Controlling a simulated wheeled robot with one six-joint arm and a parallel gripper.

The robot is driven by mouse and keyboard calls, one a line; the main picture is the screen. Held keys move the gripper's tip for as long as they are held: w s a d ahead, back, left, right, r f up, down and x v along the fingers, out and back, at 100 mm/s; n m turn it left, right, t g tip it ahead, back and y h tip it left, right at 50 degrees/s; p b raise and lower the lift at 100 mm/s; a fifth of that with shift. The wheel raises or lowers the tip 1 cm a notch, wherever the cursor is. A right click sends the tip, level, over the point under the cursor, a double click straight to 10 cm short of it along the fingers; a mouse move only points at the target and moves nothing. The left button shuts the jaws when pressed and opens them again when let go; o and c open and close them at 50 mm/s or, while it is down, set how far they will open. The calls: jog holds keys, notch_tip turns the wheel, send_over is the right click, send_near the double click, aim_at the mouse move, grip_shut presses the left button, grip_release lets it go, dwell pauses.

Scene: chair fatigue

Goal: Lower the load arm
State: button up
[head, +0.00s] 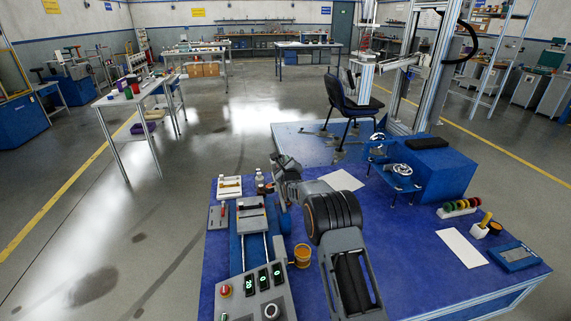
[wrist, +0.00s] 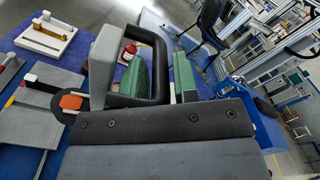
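The pale load arm (head: 390,63) reaches left from a tall metal frame, over the dark blue chair (head: 350,97) at the back of the blue platform. Its lower end is close to the chair, but I cannot tell whether they touch. My gripper (head: 284,165) is over the near bench, beside a carriage on rails, well short of the chair. In the wrist view, my gripper (wrist: 165,78) shows two green pads with a black bar of a loop-shaped handle (wrist: 163,60) between them. I cannot tell whether the pads press on it.
A control panel (head: 262,297) with lit green displays stands at the bench's front left. White paper (head: 462,247) lies flat at right.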

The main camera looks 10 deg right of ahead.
dwell(0.3)
grip_shut()
jog(key=shift+a+f, duration=0.1)
